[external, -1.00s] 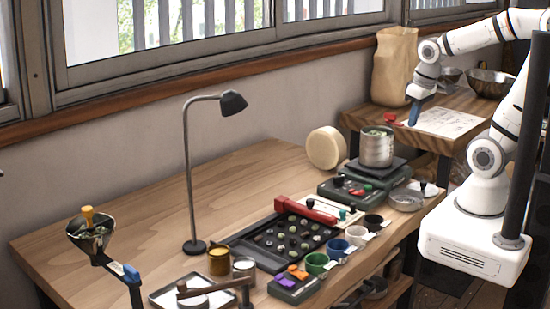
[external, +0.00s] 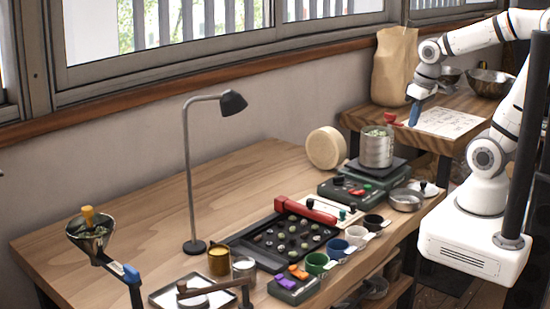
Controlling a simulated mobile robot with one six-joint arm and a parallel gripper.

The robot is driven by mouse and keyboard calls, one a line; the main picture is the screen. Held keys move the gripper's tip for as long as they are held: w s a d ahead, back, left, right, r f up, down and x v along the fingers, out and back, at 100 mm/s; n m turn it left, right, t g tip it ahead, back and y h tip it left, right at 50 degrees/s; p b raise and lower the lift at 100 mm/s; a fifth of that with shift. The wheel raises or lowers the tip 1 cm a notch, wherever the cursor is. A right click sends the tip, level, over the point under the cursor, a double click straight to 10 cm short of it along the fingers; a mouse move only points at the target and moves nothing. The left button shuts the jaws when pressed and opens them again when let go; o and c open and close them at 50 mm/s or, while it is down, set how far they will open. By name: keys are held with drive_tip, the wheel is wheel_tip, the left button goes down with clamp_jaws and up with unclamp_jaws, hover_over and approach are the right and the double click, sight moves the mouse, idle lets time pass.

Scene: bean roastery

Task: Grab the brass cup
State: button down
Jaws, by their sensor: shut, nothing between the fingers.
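A brass-coloured cup (external: 219,262) stands upright near the front left of the wooden table, next to a grey metal cup (external: 244,268). My gripper (external: 414,115) is at the upper right, over the smaller back table by a sheet of paper, far from the brass cup.
A desk lamp (external: 194,246) stands just behind the brass cup. A metal tray (external: 165,292) lies in front, and a black bean tray (external: 245,243) is to the right. A steel pot (external: 376,147) sits on a scale. The left back of the table is clear.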

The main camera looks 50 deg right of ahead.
drive_tip(key=c, duration=2.1)
unclamp_jaws()
drive_tip(key=o, duration=1.2)
drive_tip(key=shift+w, duration=0.1)
